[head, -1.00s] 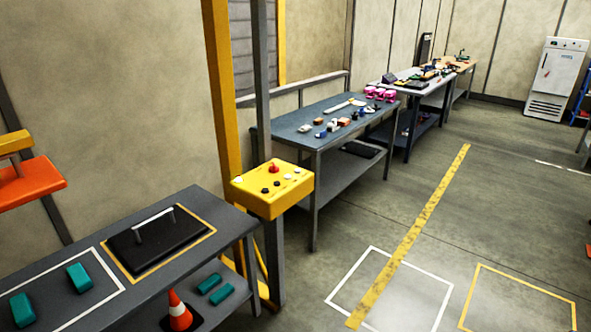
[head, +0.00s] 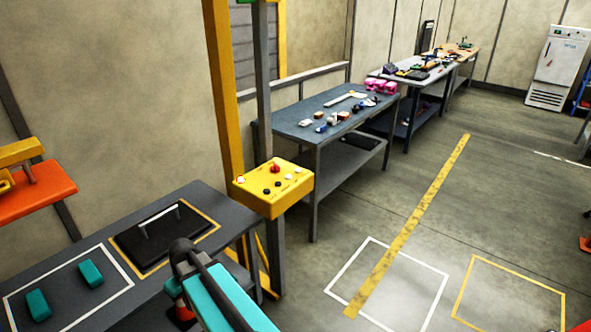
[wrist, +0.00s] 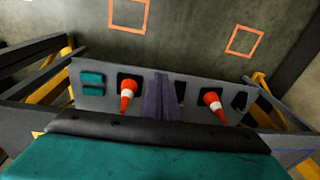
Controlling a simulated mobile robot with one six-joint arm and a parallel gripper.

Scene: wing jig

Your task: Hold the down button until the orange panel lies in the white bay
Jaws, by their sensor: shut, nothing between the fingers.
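The orange panel (head: 45,194) hangs under a yellow beam at the left of the head view, above the bench. The white bay (head: 62,262) is a white outline on the grey bench below it, holding two teal blocks. The yellow control box (head: 270,210) carries a red button (head: 275,169) and several black and white ones; the labels are too small to tell which is down. My teal arm reaches in from below, short of the box. My gripper (wrist: 162,77) shows in the wrist view as dark purplish fingers, shut and empty, over the bench's lower part.
A black panel with a handle (head: 148,231) lies in a yellow outline on the bench. Orange cones (wrist: 127,96) and teal blocks (wrist: 93,83) are low at the bench. A grey post and yellow column stand behind the control box.

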